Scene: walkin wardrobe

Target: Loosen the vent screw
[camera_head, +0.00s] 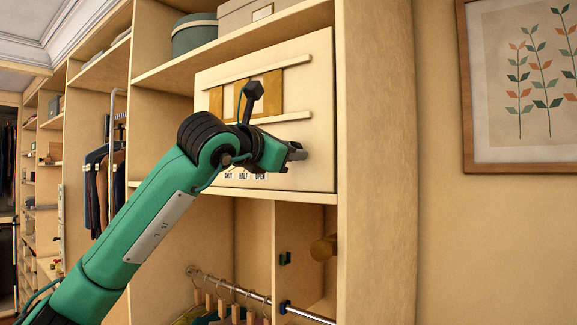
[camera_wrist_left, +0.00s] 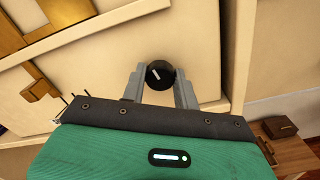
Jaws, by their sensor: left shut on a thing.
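The vent screw (camera_wrist_left: 159,74) is a round black knob with a short white mark on its face. It sits on the cream vent panel (camera_head: 318,92) in the wardrobe. My left gripper (camera_head: 297,153) is at the lower right part of the panel. In the left wrist view its two grey fingers (camera_wrist_left: 159,88) stand on either side of the screw and are shut on it. In the head view the gripper hides the screw. My right gripper is in neither view.
Brass slats (camera_head: 273,92) sit between two rails on the panel, above printed SHUT, HALF and OPEN labels (camera_head: 245,176). A hanging rail (camera_head: 236,289) runs below. A green round box (camera_head: 194,36) stands on the shelf above. A framed picture (camera_head: 468,120) hangs on the right wall.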

